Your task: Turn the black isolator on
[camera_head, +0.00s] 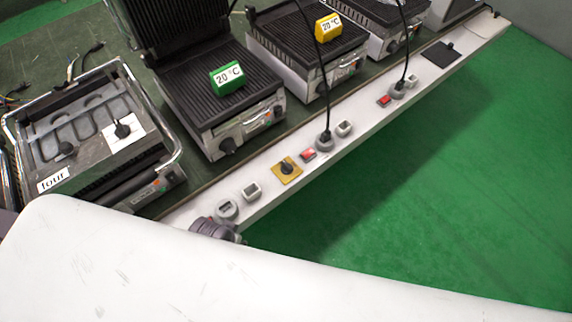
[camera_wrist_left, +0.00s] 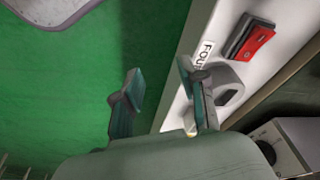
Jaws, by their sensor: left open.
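A black square plate (camera_head: 440,53) lies on the white rail (camera_head: 372,119) at its far right end in the head view. Its switch position is too small to tell. A yellow plate with a black knob (camera_head: 287,168) sits nearer on the same rail. A white plate with a black knob (camera_head: 123,130) is on the left grill. In the left wrist view, my left gripper (camera_wrist_left: 160,84) is open and empty. One finger is close to a grey round socket (camera_wrist_left: 226,88) on the rail; contact cannot be told. My right gripper is not in view.
Several grills stand behind the rail, with a green 20 °C block (camera_head: 227,78) and a yellow one (camera_head: 328,27) on them. Black cables hang to sockets. A red switch (camera_wrist_left: 252,42) is beside the grey socket. Green floor (camera_head: 400,190) in front is clear.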

